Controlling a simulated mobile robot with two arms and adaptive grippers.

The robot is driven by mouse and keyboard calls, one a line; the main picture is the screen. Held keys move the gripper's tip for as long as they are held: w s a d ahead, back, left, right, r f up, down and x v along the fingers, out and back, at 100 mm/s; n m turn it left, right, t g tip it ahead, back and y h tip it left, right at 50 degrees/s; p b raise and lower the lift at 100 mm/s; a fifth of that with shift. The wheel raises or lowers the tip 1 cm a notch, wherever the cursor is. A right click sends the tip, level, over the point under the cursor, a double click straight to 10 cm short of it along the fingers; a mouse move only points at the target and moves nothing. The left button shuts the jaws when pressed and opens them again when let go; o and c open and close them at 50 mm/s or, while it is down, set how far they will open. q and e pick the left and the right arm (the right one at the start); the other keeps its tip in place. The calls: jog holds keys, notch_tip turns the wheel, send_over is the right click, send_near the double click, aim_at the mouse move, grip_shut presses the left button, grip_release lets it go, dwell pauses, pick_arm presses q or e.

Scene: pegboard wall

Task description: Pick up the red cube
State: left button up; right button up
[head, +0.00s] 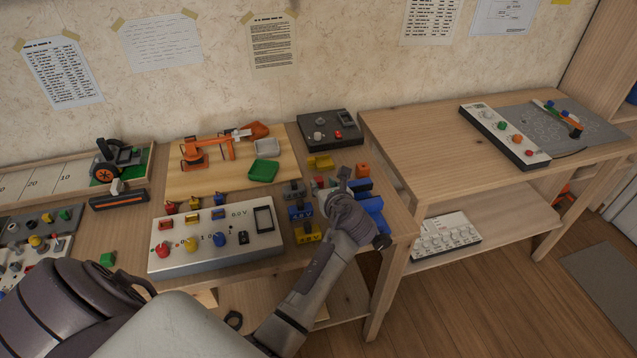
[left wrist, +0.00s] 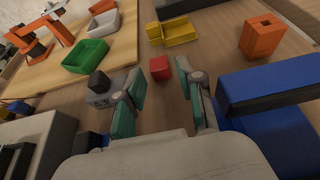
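The red cube (left wrist: 187,67) lies on the wooden table in the left wrist view. My right gripper is not in view.
A yellow tray (left wrist: 175,34) lies behind the cube and an orange block (left wrist: 261,36) behind it to the right. Blue blocks (left wrist: 265,85) stand close to the right of the fingers. A green tray (left wrist: 86,56) is at the left. A control box (head: 215,240) stands left of the gripper.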

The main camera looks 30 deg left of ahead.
aim_at(319, 179)
pick_arm(q)
jog(key=x, duration=0.4)
jog(key=shift+w+a+f, duration=0.1)
jog(key=shift+a+f, duration=0.15)
jog(key=c, duration=0.5)
jog(key=shift+r, duration=0.2)
